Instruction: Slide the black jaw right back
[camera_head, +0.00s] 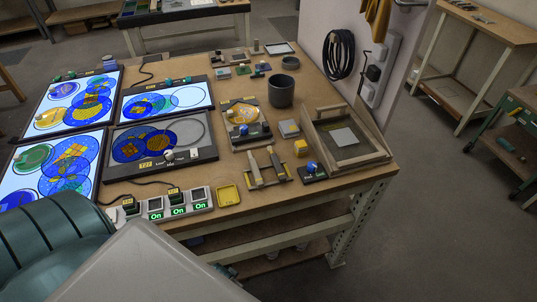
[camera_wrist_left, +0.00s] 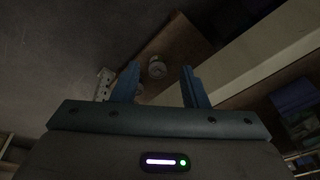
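I cannot tell for certain which part is the black jaw. A small black holder (camera_head: 243,132) lies near the table's middle with a round amber glass piece (camera_head: 241,113) at it. A small black block with a blue knob (camera_head: 313,171) sits near the front edge, right of a stand with two pale bars (camera_head: 267,170). My left gripper (camera_wrist_left: 160,84) shows in the left wrist view with its two blue fingers apart and nothing between them. It is away from the tabletop things. My right gripper is not in view.
Lit panels with coloured glass (camera_head: 66,165) fill the table's left side. A dark cup (camera_head: 281,91), a wooden-framed tray (camera_head: 375,157), a yellow dish (camera_head: 229,195) and lit "On" switches (camera_head: 178,210) also stand there. A wall panel (camera_head: 318,25) rises behind the right side.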

